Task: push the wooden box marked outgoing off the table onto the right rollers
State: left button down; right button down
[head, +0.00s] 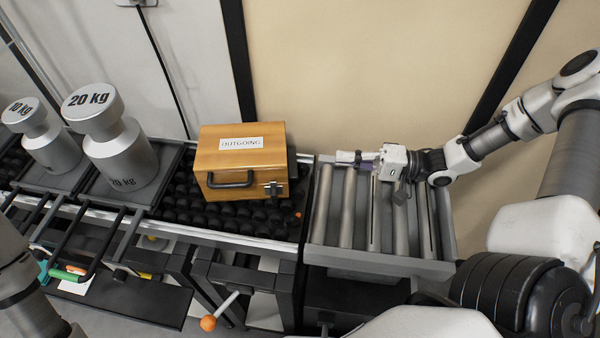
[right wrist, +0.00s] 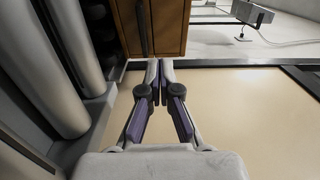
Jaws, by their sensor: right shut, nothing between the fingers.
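The wooden box (head: 240,160) carries an OUTGOING label, a black handle and a latch. It sits on the table's black ball surface (head: 180,205), near the right end. The right rollers (head: 374,210) adjoin that end and are empty. My right gripper (head: 345,157) is shut and empty above the back of the rollers, to the right of the box and apart from it. In the right wrist view, the shut fingertips (right wrist: 154,65) point toward the box (right wrist: 160,25), and the rollers (right wrist: 70,55) lie at the left. My left gripper is not in view.
A 20 kg weight (head: 115,145) and a 10 kg weight (head: 42,135) stand left of the box on dark plates. A wall (head: 370,70) runs close behind the rollers. An orange-knobbed lever (head: 209,322) sticks out below the table front.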

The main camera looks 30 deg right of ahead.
jog(key=b+x, duration=0.1)
jog(key=x, duration=0.2)
jog(key=s+b+x, duration=0.1)
jog(key=x, duration=0.2)
jog(key=a+b+x, duration=0.1)
jog(key=b+x, duration=0.1)
jog(key=x, duration=0.1)
jog(key=shift+s+a+f, duration=0.2)
jog(key=shift+s, duration=0.15)
jog(key=shift+a+r, duration=0.1)
jog(key=shift+a, duration=0.2)
jog(key=shift+s, duration=0.1)
